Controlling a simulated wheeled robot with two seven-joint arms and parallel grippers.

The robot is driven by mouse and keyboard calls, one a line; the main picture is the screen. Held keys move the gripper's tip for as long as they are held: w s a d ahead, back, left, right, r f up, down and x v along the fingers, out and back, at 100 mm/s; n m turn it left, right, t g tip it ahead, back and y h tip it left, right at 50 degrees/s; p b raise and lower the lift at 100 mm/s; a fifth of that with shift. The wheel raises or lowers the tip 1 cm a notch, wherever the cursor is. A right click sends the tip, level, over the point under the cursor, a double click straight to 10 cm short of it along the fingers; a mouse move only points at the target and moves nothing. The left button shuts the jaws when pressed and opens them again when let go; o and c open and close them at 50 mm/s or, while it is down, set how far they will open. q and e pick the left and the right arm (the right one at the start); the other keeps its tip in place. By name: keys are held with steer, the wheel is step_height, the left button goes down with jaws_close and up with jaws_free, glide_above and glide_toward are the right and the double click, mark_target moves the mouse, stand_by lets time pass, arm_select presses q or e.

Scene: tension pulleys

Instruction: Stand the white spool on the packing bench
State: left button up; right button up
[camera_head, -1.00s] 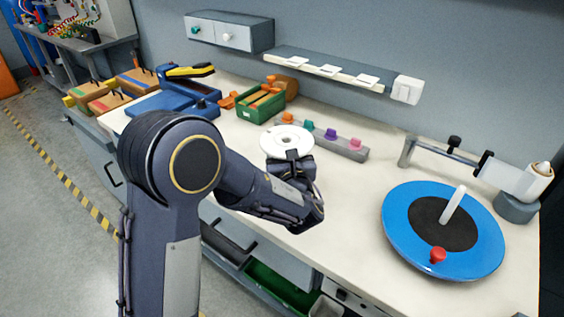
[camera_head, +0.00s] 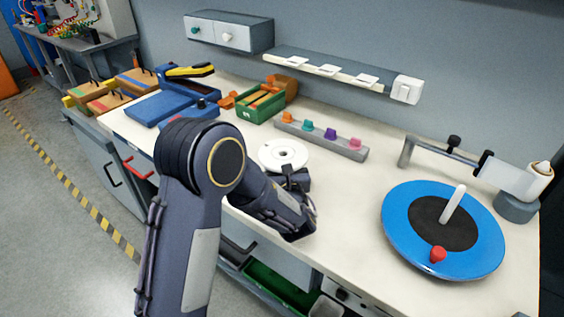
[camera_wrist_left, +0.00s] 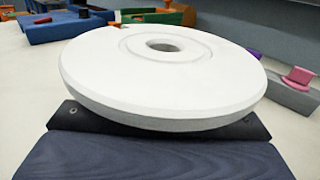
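The white spool (camera_head: 283,154) shows as a round white flange with a centre hole, facing up, over the front part of the packing bench (camera_head: 345,195). My left gripper (camera_head: 291,172) is at its near side. In the left wrist view the spool (camera_wrist_left: 165,75) fills the middle, close above the dark gripper body (camera_wrist_left: 160,122). The flange hides the fingertips, but the spool has moved together with the gripper, so it appears held. I cannot tell whether its underside touches the bench. My right gripper is not in view.
A grey rack with coloured knobs (camera_head: 322,137) stands behind the spool. A blue turntable (camera_head: 398,220) with a white post is at the right. A green bin (camera_head: 262,106) and blue trays (camera_head: 160,107) are at the back left. Bench between spool and turntable is clear.

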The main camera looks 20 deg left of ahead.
arm_select(q)
steer(key=o, duration=0.4)
steer(key=shift+o, duration=0.2)
